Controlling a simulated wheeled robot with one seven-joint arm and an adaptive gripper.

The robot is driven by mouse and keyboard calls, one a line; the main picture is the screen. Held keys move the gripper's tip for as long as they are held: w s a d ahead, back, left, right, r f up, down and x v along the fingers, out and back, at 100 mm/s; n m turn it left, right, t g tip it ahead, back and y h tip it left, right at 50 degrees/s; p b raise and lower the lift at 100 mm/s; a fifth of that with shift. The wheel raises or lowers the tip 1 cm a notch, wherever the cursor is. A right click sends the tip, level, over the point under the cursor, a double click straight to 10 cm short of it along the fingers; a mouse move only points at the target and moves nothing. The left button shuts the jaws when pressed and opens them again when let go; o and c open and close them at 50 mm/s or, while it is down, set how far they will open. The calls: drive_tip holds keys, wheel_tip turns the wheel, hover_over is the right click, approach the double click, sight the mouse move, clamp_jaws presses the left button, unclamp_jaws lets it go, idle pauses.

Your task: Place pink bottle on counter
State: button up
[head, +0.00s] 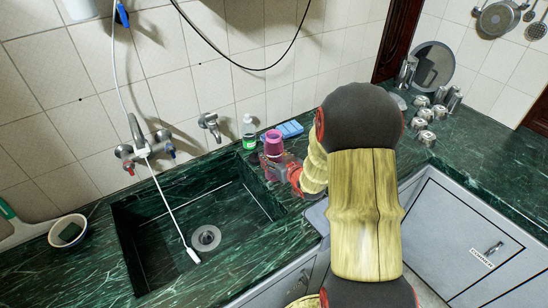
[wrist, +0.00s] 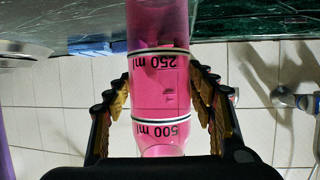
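The pink bottle (head: 273,141) is upright behind the sink's right corner, at the counter's back strip. In the wrist view, which is upside down, the pink bottle (wrist: 160,85) with 250 ml and 500 ml marks stands between the finger pads.
The sink (head: 165,235) lies left of my gripper. A green-and-white soap bottle (head: 249,133) and a blue item (head: 291,129) stand close behind it. A tap (head: 210,124) is on the wall. Several metal cups (head: 425,115) stand at right.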

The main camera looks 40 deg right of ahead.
drive_tip(key=o, duration=0.3)
drive_tip(key=shift+o, duration=0.2)
drive_tip(key=shift+s+r, duration=0.2)
drive_tip(key=shift+r, duration=0.15)
drive_tip(key=p+v, duration=0.3)
drive_tip(key=v, duration=0.8)
drive_tip(key=s+a+r+g, duration=0.3)
drive_tip(key=a+r+g, duration=0.1)
drive_tip(key=a+r, duration=0.8)
drive_tip(key=s+a+r+n+g+y, duration=0.1)
drive_tip(key=s+a+r, duration=0.2)
drive_tip(key=s+a, duration=0.4)
drive_tip(key=s+a+r+n+g+y, duration=0.1)
drive_tip(key=s+a+r+g, duration=0.1)
drive_tip(key=s+a, duration=0.5)
drive_tip(key=shift+s+r+g+y, duration=0.3)
drive_tip(key=shift+s+r+y, duration=0.15)
drive_tip(key=shift+s, duration=0.4)
